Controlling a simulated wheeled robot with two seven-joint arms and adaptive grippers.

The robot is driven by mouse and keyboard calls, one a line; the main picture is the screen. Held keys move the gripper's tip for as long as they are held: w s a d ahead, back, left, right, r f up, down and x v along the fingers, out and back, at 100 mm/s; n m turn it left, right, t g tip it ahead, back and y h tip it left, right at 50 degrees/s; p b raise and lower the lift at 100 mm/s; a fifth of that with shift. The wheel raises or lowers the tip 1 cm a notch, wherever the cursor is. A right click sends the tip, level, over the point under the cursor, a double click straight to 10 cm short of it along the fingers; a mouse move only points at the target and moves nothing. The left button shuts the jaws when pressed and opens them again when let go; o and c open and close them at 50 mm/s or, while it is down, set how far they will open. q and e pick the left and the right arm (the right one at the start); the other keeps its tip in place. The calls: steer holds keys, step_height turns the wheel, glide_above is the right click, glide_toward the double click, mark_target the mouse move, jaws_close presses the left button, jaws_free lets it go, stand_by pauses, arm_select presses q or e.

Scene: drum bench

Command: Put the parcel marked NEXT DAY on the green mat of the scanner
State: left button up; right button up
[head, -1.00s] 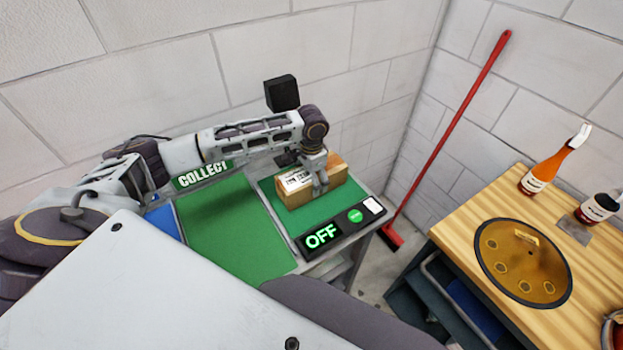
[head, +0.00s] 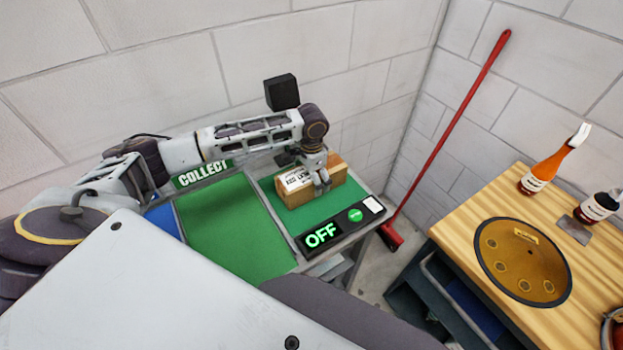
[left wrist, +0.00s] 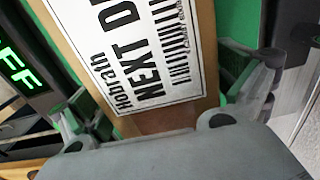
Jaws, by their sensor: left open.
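The brown parcel (head: 328,190) lies on the green mat (head: 290,222) of the scanner, behind the panel that reads OFF (head: 321,236). Its white label with NEXT DAY shows large in the left wrist view (left wrist: 140,50). My left gripper (head: 320,184) is over the parcel from above. In the left wrist view its fingers (left wrist: 165,110) stand open, one on each side of the parcel. I cannot tell whether a finger touches it. My right gripper is not in view.
A larger green surface with a COLLECT sign (head: 204,174) lies left of the scanner, with a blue area (head: 162,222) beyond. A black box (head: 281,92) stands above the scanner. A red broom (head: 450,140) leans in the corner. A wooden bench (head: 460,225) holds a drum and bottles.

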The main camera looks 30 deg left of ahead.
arm_select(q)
step_height(320, 180, up, 12)
steer(key=shift+f+b, duration=0.1)
steer(key=shift+b, duration=0.45)
stand_by(2.5)
